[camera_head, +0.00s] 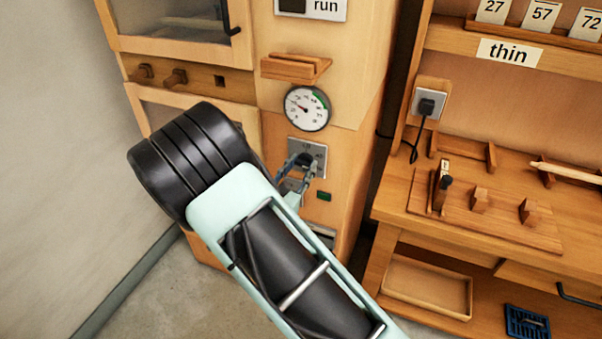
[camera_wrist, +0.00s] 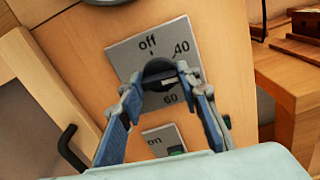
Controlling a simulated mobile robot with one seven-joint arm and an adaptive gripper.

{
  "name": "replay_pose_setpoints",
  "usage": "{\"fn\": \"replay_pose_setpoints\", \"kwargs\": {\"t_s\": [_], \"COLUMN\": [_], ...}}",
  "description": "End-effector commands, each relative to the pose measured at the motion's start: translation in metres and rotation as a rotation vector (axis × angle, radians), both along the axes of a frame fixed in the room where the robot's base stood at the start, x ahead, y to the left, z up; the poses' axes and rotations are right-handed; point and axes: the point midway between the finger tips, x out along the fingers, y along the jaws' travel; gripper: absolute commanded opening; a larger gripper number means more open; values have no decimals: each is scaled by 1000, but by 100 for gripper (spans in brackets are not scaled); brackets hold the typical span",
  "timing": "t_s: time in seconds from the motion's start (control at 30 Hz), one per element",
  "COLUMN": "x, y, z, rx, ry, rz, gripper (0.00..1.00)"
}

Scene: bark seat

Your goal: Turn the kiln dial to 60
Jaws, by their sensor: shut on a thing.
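The kiln dial is a round black knob (camera_wrist: 157,68) on a grey plate (camera_wrist: 127,55) marked "off", 40 and 60 in the wrist view. "Off" is at the top, 40 at the upper right and 60 below the knob. My gripper (camera_wrist: 160,78) is shut on the knob, one finger on each side. A pale mark shows on the knob's face, but I cannot tell for certain which number it points to. In the head view the knob (camera_head: 304,158) is partly covered by my gripper (camera_head: 303,165), and the plate's numbers are too small to read.
A round gauge (camera_head: 305,108) and a small wooden ledge (camera_head: 295,67) are above the dial. A lower plate (camera_wrist: 163,141) reads "on", beside a green piece. A wooden workbench (camera_head: 400,200) with a socket and plug (camera_head: 428,104) stands to the right.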

Motion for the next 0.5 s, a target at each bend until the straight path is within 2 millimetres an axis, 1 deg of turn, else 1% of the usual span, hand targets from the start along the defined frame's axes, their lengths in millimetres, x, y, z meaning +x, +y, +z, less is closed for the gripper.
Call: {"fn": "replay_pose_setpoints", "kwargs": {"t_s": [0.03,0.5], "x": [0,0], "y": [0,0], "z": [-5,-7], "rx": [45,465], "ry": [-16,-169], "rz": [-1,-1], "gripper": [7,7]}}
